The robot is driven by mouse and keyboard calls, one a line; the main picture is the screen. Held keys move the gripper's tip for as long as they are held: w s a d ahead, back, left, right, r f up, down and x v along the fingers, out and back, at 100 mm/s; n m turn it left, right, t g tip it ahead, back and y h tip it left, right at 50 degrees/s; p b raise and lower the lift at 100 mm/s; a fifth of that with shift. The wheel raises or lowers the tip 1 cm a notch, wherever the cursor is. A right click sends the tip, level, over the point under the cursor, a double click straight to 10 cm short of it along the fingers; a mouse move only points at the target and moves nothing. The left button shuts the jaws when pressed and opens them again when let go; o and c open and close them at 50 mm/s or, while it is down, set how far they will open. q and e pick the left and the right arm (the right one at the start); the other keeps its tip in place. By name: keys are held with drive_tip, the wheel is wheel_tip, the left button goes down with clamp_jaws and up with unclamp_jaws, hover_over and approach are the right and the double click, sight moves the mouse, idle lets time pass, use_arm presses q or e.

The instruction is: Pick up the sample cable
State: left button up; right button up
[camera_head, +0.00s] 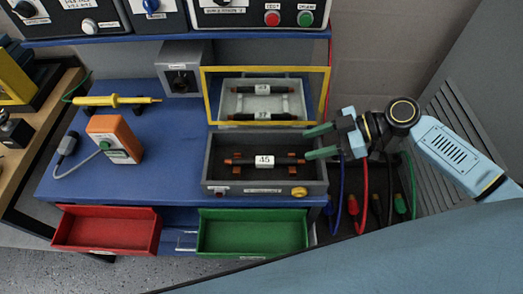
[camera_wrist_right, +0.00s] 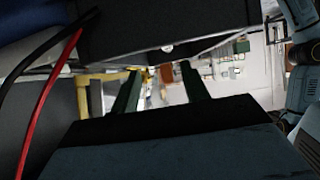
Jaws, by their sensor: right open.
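A short dark cable piece (camera_head: 239,161) with a white label reading 45 lies across copper-coloured holders in an open grey box (camera_head: 208,180) on the blue bench. It looks like the sample cable. My right gripper (camera_head: 321,142) is at the right side of this box. Its two green fingers are apart and empty, pointing left, near the box's right rim. In the right wrist view the open fingers (camera_wrist_right: 160,88) show with a dark box-like surface above them. I cannot make out the cable piece there. My left gripper is not in view.
Blue, red, black and green leads (camera_head: 363,190) hang right of the bench. Red (camera_head: 105,229) and green (camera_head: 252,232) trays are in front. An orange meter (camera_head: 113,138) and yellow probe (camera_head: 115,100) are left.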

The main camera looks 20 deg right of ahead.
approach(270, 160)
drive_tip(key=x, duration=0.2)
drive_tip(key=shift+w+a+f, duration=0.2)
drive_tip(key=shift+w, duration=0.15)
drive_tip(key=shift+w+a+f+p, duration=0.15)
drive_tip(key=shift+a+f+p, duration=0.05)
drive_tip(key=shift+a+p, duration=0.1)
drive_tip(key=x, duration=0.1)
drive_tip(key=p+x, duration=0.1)
drive_tip(key=x, duration=0.2)
drive_tip(key=shift+s+a+f, duration=0.15)
drive_tip(key=shift+s+a, duration=0.05)
drive_tip(key=shift+a, duration=0.25)
drive_tip(key=shift+a+f, duration=0.15)
drive_tip(key=shift+a, duration=0.15)
drive_tip(key=shift+f, duration=0.1)
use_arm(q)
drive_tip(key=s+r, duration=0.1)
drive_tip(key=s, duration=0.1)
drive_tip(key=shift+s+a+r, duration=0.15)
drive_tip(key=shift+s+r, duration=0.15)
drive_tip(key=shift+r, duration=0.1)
use_arm(e)
drive_tip(key=shift+w, duration=0.1)
clamp_jaws()
